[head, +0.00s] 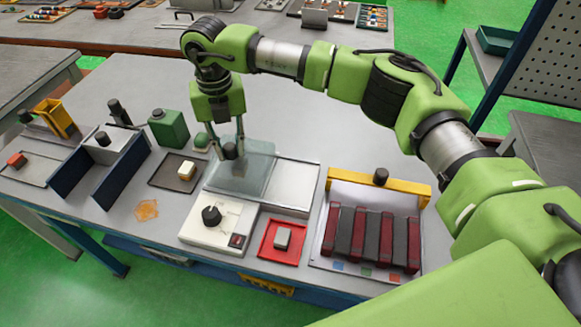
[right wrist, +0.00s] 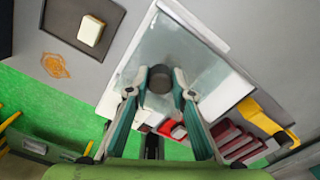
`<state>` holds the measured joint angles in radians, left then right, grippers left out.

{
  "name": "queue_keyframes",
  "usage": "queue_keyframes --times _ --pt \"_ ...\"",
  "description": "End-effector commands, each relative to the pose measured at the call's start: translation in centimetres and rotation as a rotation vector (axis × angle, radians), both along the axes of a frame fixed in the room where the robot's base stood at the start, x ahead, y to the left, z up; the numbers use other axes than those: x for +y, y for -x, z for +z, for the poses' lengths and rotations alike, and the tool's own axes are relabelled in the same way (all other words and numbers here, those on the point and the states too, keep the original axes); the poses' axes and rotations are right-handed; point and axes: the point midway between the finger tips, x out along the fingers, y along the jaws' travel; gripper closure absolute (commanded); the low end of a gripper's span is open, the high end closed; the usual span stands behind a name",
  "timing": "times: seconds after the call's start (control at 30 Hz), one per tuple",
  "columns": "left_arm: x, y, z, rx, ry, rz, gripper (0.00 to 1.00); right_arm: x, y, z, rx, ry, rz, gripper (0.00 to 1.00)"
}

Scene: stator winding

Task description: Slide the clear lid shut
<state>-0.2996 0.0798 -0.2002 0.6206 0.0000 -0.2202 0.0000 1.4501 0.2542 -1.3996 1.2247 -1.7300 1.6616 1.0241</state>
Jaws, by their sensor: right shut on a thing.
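The clear lid (head: 238,172) is a pale, see-through pane lying flat at the left part of a light panel (head: 292,186); the panel's right part is bare. A dark round knob (head: 230,152) stands on the lid. My right gripper (head: 228,146) points down and is shut on the knob. In the right wrist view the knob (right wrist: 159,79) sits between the two fingertips, with the lid (right wrist: 165,50) around it. My left gripper is not in view.
A white box with a black dial (head: 211,214) and a red tray (head: 283,241) stand in front. A rack of dark red and black bars (head: 372,235) with a yellow rail is to the right. A small dark tray (head: 179,172) and green canister (head: 168,128) are to the left.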

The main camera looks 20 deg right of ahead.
Motion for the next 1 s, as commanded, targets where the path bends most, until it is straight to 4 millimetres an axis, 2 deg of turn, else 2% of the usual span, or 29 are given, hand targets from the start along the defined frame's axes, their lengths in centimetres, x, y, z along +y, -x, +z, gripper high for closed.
queue_keyframes --times 0.07,0.1,0.17,0.57,1.0 --pt "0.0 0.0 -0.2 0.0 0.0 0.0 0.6 0.3 0.2 -0.6 0.01 0.002 0.004 0.9" --pt "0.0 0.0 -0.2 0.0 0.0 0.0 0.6 0.3 0.2 -0.6 0.01 0.002 0.003 0.7" --pt "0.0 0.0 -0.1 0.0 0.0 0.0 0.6 0.3 0.2 -0.6 0.01 0.002 0.004 0.63" --pt "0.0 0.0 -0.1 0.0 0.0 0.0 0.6 0.2 0.1 -0.3 0.007 0.002 0.001 0.62" --pt "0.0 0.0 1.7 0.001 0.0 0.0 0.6 0.2 -0.1 3.1 0.002 0.0 0.001 0.62"
